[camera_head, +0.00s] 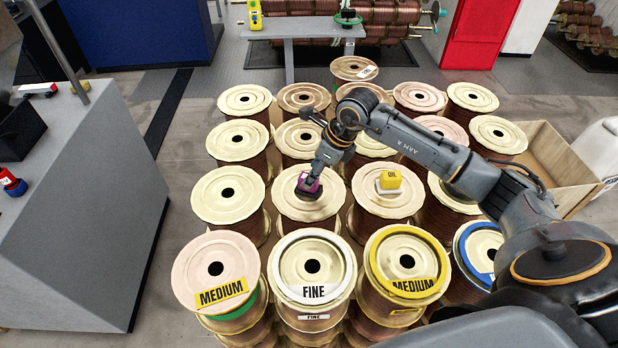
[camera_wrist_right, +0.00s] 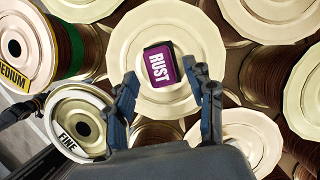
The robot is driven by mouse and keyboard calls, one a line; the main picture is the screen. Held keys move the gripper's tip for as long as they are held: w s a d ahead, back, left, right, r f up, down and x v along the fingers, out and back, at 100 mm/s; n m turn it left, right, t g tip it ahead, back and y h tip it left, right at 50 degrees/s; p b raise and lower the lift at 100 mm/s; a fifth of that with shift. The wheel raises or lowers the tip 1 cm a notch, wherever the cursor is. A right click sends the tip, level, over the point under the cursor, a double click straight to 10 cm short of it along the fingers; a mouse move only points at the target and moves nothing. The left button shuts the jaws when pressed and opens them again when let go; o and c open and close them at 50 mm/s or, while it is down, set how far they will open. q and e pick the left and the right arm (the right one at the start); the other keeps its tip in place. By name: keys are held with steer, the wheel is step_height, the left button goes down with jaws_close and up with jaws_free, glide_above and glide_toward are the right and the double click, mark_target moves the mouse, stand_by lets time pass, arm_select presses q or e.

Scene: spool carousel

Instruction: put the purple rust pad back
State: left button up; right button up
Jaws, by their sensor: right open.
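The purple rust pad (camera_head: 308,184) is a small block lying on the pale top of a middle-row spool (camera_head: 318,206). In the right wrist view the rust pad (camera_wrist_right: 160,66) shows its white RUST label, a little beyond my fingertips and near the spool's centre. My right gripper (camera_head: 312,174) reaches down over the pad from above, partly hiding it in the head view. In the right wrist view its two fingers (camera_wrist_right: 165,82) are spread apart, one toward each side of the pad, with nothing visibly clamped. My left gripper is not in the head view.
A yellow OIL block (camera_head: 390,180) sits on a pale base on the spool to the right. Front spools carry a MEDIUM label (camera_head: 222,292), a FINE ring (camera_head: 313,292) and a yellow MEDIUM ring (camera_head: 412,287). A grey counter (camera_head: 75,200) stands left, an open box (camera_head: 560,165) right.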

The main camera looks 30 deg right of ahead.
steer(key=b+v, duration=0.1)
steer(key=v, duration=0.7)
steer(key=shift+r, duration=0.25)
steer(key=shift+s+f, duration=0.1)
